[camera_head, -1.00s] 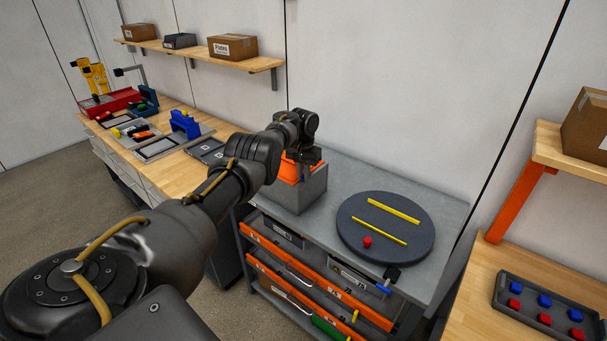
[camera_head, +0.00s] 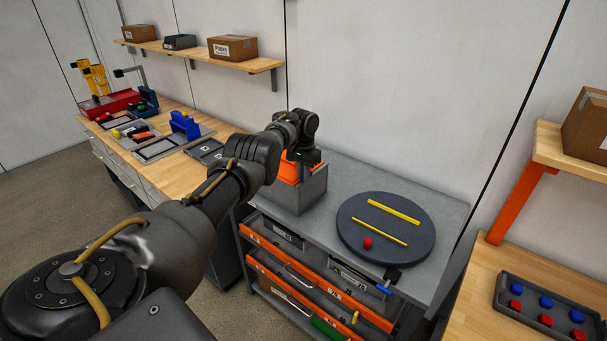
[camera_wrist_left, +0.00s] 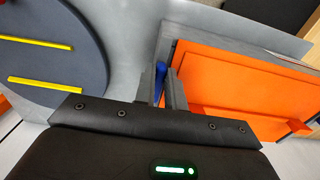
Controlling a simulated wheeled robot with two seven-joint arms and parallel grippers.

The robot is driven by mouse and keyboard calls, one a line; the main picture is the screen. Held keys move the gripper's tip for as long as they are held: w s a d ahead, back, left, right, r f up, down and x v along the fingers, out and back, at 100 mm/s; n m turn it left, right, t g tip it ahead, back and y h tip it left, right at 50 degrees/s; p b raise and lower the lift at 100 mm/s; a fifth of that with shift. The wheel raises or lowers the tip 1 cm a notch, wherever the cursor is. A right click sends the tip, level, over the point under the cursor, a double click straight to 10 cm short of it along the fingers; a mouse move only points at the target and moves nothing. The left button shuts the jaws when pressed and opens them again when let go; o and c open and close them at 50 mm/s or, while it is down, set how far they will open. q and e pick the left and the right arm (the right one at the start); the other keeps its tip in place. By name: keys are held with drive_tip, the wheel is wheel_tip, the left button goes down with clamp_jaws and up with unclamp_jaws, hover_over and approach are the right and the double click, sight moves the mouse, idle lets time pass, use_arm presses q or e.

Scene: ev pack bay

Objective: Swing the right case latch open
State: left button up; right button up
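The grey case (camera_head: 302,193) with its orange lid (camera_head: 289,170) stands at the left end of the grey bench; the lid fills the right of the left wrist view (camera_wrist_left: 235,85). My left gripper (camera_head: 302,158) is at the top of the case. In the left wrist view its two fingers (camera_wrist_left: 163,90) are close together beside the lid's edge, with a blue latch lever (camera_wrist_left: 160,72) between them. They look shut on it, though most of the lever is hidden by the fingers. The rest of the latch is hidden. My right gripper is not in view.
A dark round turntable (camera_head: 372,245) with two yellow bars (camera_head: 394,210) and a red knob (camera_head: 367,243) lies right of the case. The wooden bench (camera_head: 180,175) at left holds trays and fixtures. A wall stands behind.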

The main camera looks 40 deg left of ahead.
use_arm(q)
drive_tip(key=o, duration=0.5)
drive_tip(key=shift+c, duration=0.2)
wheel_tip(320, 180, up, 11)
drive_tip(key=b, duration=0.1)
drive_tip(key=shift+s+f, duration=0.1)
drive_tip(key=shift+f, duration=0.1)
idle(0.4)
